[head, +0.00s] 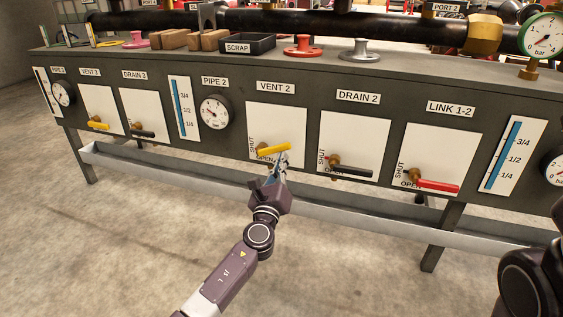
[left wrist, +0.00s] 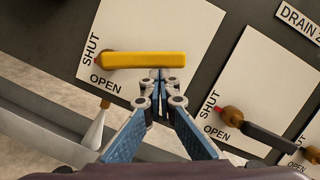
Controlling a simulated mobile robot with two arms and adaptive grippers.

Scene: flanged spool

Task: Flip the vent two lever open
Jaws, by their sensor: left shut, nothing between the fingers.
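The vent two lever (head: 274,149) is a yellow handle on a brass pivot, on a white plate (head: 290,120) under the VENT 2 label (head: 276,87). It points right, roughly level. SHUT is printed upright left of the pivot and OPEN below it. In the left wrist view the yellow lever (left wrist: 148,60) lies across the picture. My left gripper (head: 281,160) is shut and empty, its tips just below the handle's outer half. In the left wrist view the tips (left wrist: 160,76) appear at its lower edge; contact is not certain. My right gripper is out of view.
The black drain two lever (head: 350,170) is right of it, then a red link lever (head: 437,185). A pale trough (head: 340,212) runs along the panel below. A scrap tray (head: 247,44), wooden blocks and spools stand on top. The floor in front is clear.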

